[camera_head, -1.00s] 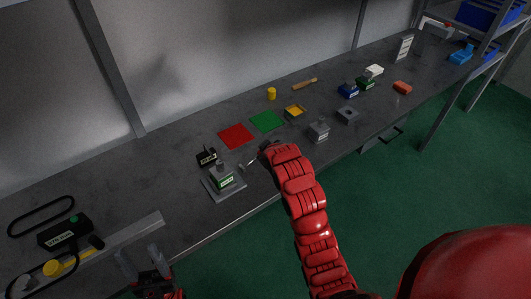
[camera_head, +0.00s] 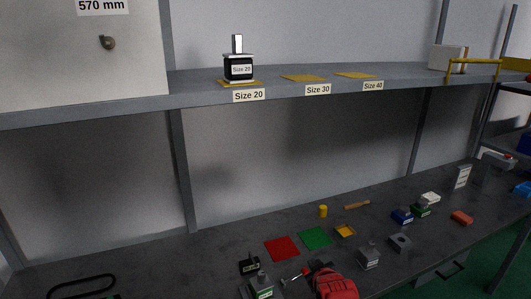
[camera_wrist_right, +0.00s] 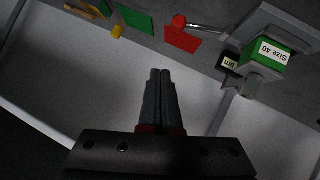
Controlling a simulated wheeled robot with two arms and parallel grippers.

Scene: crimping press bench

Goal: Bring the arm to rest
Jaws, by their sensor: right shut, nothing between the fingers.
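My right arm (camera_head: 336,286) shows in red at the bottom of the head view, over the bench's front part. My right gripper (camera_wrist_right: 160,72) is shut and empty in the wrist view; in the head view its dark end (camera_head: 318,265) is partly hidden. A press with a green block (camera_head: 261,287) stands left of it. The wrist view shows the green block labelled Size 40 (camera_wrist_right: 268,52) and a lever with a red knob (camera_wrist_right: 180,22). The lever's red knob also shows in the head view (camera_head: 305,271), close to my gripper. My left gripper is not in view.
A shelf (camera_head: 300,92) spans above, carrying a Size 20 die (camera_head: 238,68). The bench's back left is clear.

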